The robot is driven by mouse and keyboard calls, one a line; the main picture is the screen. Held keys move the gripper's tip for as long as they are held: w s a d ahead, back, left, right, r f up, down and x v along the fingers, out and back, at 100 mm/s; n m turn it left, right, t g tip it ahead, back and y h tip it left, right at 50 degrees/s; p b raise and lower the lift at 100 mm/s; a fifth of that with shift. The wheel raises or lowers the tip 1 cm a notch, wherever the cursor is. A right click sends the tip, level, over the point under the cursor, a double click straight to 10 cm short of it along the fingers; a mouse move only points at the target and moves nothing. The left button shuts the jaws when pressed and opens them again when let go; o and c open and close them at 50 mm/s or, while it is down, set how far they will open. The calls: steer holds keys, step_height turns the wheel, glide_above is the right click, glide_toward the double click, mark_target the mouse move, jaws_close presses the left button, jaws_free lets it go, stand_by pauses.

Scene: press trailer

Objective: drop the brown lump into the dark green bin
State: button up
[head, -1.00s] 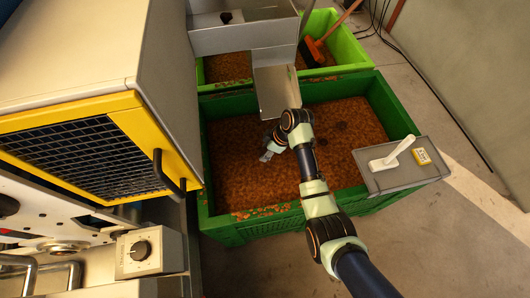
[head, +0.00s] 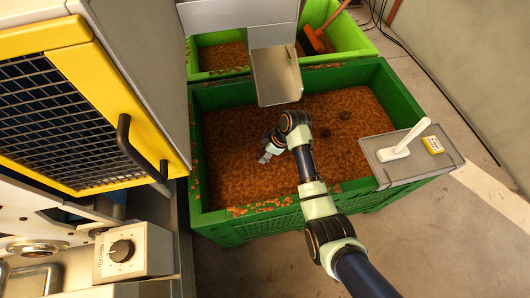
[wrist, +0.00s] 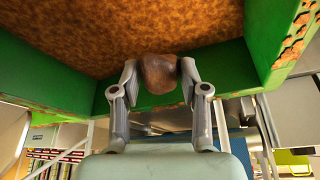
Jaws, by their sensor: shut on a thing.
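The brown lump (wrist: 159,73) is held between the two fingertips of my gripper (wrist: 160,80) in the wrist view. In the head view my gripper (head: 265,155) is over the inside of the dark green bin (head: 205,225), toward its left part; the lump cannot be made out there. The bin holds a wide bed of brown-orange crumbs, with a few darker lumps (head: 345,116) on it. The bin's green wall (wrist: 70,78) also shows around the lump in the wrist view.
A metal chute (head: 276,75) hangs over the bin's back edge. A light green bin (head: 350,40) with a red-orange broom head (head: 318,40) stands behind. A grey tray (head: 400,165) with a white scoop (head: 405,140) sits at the bin's right corner. A yellow-framed machine (head: 70,100) stands left.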

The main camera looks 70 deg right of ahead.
steer(key=o, duration=1.2)
steer(key=v, duration=1.2)
